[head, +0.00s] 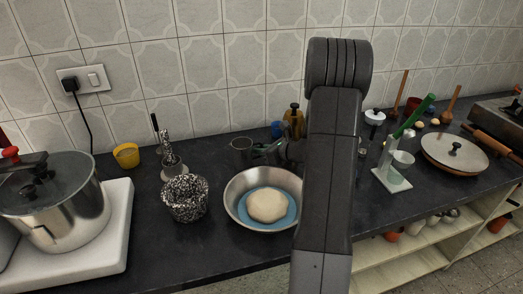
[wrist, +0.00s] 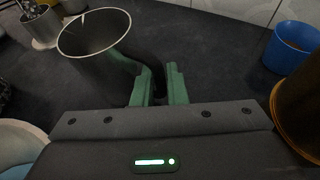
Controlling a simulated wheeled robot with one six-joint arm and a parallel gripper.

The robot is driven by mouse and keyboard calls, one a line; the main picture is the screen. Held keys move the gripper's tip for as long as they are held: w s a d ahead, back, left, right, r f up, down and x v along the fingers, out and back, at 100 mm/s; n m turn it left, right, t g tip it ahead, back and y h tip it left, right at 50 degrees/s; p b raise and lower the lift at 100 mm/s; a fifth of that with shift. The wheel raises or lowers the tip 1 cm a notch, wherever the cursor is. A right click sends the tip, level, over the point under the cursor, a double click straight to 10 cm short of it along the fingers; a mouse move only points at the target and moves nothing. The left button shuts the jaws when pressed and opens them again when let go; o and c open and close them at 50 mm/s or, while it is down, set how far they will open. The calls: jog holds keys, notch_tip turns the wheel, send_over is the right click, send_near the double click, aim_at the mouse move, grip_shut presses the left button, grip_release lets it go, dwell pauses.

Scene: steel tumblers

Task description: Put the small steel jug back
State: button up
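The small steel jug (head: 242,150) is on the dark counter behind the dough bowl in the head view. In the wrist view the jug (wrist: 92,45) is at upper left, its round rim open and its inside dark. Its black handle runs toward my gripper (wrist: 160,88), whose two green fingers lie close on either side of it with no clear gap. In the head view my gripper (head: 272,152) is just right of the jug, partly hidden by my arm. Whether the jug touches the counter is hard to tell.
A steel bowl with dough (head: 235,207) stands in front. A speckled pot (head: 185,200) and yellow cup (head: 126,156) are to the left. A blue cup (wrist: 292,47) and a brown container (wrist: 302,110) are close on the right.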

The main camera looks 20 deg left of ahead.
jog(key=o, duration=0.3)
jog(key=shift+r, duration=0.2)
jog(key=v, duration=1.2)
